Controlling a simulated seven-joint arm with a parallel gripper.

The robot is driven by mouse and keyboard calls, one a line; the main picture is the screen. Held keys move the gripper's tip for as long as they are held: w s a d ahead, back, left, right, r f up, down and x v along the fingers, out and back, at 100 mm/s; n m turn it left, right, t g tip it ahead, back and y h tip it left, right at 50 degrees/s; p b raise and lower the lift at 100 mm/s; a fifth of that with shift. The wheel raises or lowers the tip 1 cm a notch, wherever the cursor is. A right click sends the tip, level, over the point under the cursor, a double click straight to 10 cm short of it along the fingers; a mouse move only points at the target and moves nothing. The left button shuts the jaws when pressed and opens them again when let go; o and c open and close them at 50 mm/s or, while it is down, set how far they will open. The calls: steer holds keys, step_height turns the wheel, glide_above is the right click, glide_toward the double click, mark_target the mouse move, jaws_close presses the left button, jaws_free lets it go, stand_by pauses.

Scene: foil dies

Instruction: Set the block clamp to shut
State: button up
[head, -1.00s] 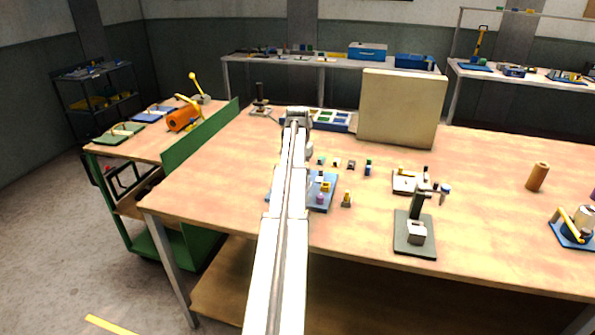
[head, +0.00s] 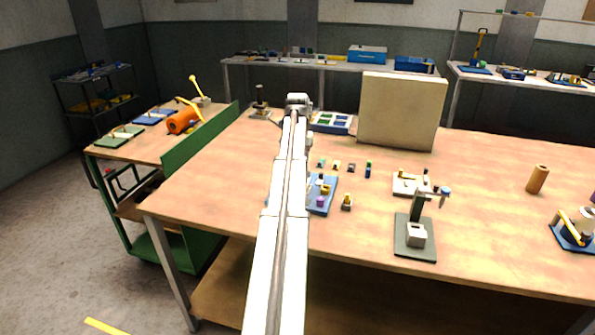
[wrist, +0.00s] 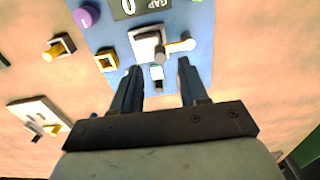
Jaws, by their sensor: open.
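A blue board (head: 318,205) lies on the table, partly hidden behind my arm. In the wrist view the blue board (wrist: 205,40) carries a dark plate (wrist: 138,7) marked "GAP 0", a purple knob (wrist: 87,16) and a yellow square piece (wrist: 106,60). A white block-like fitting (wrist: 143,42) with a grey pin and a pale lever (wrist: 182,45) sits on it; this looks like the block clamp, but I cannot tell its setting. My gripper (wrist: 158,67) is open, its fingers just short of this fitting in the picture, with a small white-and-dark piece (wrist: 156,76) between them. Contact is unclear.
Several small pegs stand beside the board, including a dark-yellow one (head: 347,203). A grey-based press (head: 415,246), a cream upright panel (head: 398,112) and a blue-and-white tray (head: 332,122) share the table.

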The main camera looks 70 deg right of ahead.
step_height(320, 180, up, 9)
stand_by(0.3)
stand_by(0.5)
